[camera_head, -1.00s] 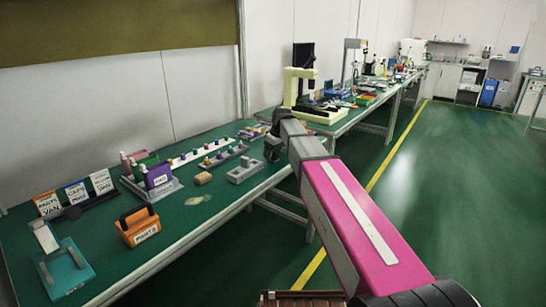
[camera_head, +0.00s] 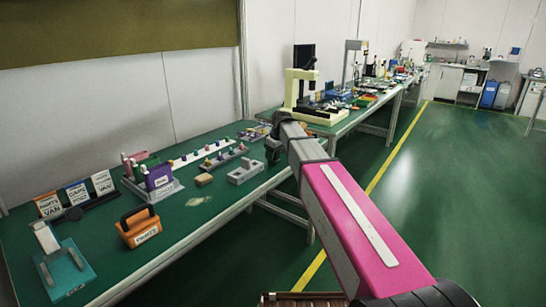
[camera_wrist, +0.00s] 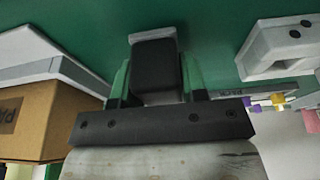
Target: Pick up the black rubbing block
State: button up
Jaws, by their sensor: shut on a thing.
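The black rubbing block (camera_wrist: 156,62) is a dark block with rounded edges, seen in the middle of the wrist view between two green fingers. My gripper (camera_wrist: 155,74) is shut on it, one finger on each side. A pale grey piece (camera_wrist: 152,37) shows behind the block's far end; I cannot tell whether it belongs to the block. In the head view my gripper (camera_head: 273,152) is a small dark shape at the end of my arm, by the bench's right edge. The block cannot be made out clearly there.
A grey block with holes (camera_head: 245,172) lies on the green bench (camera_head: 225,205) near my gripper; it also shows at the wrist view's right (camera_wrist: 280,46). A tan block (camera_head: 204,180), a purple box (camera_head: 159,177) and an orange caddy (camera_head: 139,227) stand further left.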

jog(key=shift+r, duration=0.5)
notch_tip(320, 180, up, 3)
jog(key=shift+f, duration=0.1)
jog(key=s+a+r, duration=0.6)
jog(key=s+a, duration=0.2)
jog(key=shift+s+r, duration=0.2)
jog(key=shift+r, duration=0.15)
